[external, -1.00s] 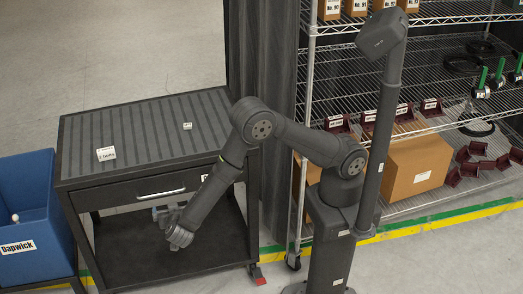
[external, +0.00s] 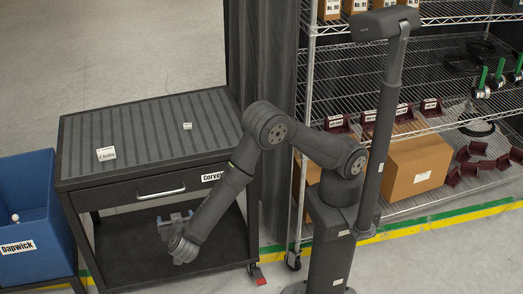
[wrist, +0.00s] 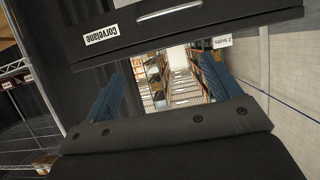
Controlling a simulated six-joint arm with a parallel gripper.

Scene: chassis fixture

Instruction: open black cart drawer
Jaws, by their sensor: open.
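The black cart (external: 62,160) has a grooved grey top and a drawer (external: 110,195) that looks closed. Its silver handle (external: 161,194) is on the drawer front, with a white "Corvelane" label (external: 211,177) to the right. My gripper (external: 174,219) is just below and in front of the handle, apart from it. In the wrist view the open fingers (wrist: 160,82) have blue inner faces and nothing between them. The drawer front (wrist: 135,32) crosses the top of that view, and part of the handle (wrist: 168,10) shows at the upper edge.
Two small white labelled boxes (external: 106,153) (external: 187,126) stand on the cart top. A blue bin (external: 35,220) is left of the cart. A wire shelf rack (external: 440,75) with cardboard boxes stands to the right. The cart's lower shelf (external: 130,255) is clear.

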